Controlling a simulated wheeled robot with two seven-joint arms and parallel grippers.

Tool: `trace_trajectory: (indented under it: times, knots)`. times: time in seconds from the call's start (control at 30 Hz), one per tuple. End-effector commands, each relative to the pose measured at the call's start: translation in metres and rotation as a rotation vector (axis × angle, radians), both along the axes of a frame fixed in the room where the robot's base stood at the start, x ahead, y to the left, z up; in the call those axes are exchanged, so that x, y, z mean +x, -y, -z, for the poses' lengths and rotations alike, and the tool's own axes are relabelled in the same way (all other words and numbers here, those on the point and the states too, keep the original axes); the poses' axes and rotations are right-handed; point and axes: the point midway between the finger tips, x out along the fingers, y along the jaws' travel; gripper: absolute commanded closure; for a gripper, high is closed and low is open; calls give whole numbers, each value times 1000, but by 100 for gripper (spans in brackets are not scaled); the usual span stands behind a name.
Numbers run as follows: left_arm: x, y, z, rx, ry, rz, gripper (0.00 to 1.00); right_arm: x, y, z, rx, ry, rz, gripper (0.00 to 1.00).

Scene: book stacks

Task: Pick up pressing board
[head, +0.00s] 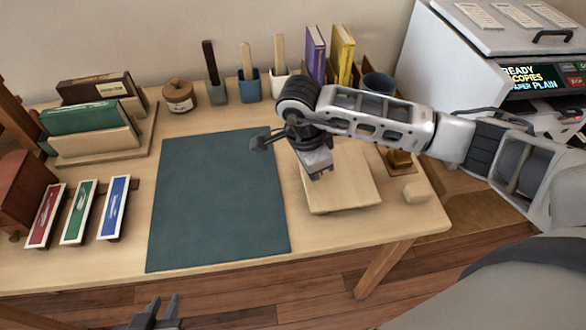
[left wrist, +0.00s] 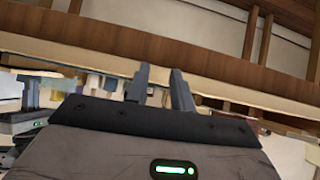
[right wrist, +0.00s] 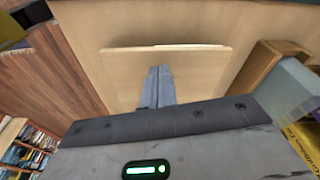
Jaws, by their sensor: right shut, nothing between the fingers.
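The pressing board (head: 350,192) is a pale, flat wooden board lying at the right part of the desk. It also shows in the right wrist view (right wrist: 195,62), straight beyond the fingertips. My right gripper (head: 317,172) is over the board's back left part, pointing down, with its fingers (right wrist: 157,72) together and nothing between them. I cannot tell whether the tips touch the board. My left gripper (head: 160,308) is low in front of the desk, far from the board. Its two fingers (left wrist: 160,78) stand apart and it is empty.
A dark green mat (head: 215,200) lies clear left of the board. Cups, books and a jar (head: 179,97) line the back. A copier (head: 480,60) stands at right.

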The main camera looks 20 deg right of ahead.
Motion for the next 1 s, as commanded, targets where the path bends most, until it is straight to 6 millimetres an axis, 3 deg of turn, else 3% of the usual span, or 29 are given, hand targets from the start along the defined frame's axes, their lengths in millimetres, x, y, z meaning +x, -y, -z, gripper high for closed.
trace_trajectory:
  times: [0.1, 0.27, 0.33, 0.4, 0.87, 1.0]
  knots:
    - [0, -1, -8, 2, 3, -4, 76, -1, 27, -2, -1, -2, 3, 100]
    - [-2, -2, -7, 1, -9, -12, 76, -1, 52, -2, 0, -2, 2, 100]
    - [-2, -2, -13, 1, -11, -15, 76, -2, 51, 5, 5, -6, 0, 100]
    - [-2, -2, -2, -2, -7, -18, 76, 0, 51, 15, 3, 0, -1, 100]
    - [4, -2, -6, -4, 5, -16, 76, -2, 50, 20, 3, -6, 0, 100]
    - [7, -2, -2, -2, 12, -13, 76, 5, 53, 23, 3, -5, 22, 100]
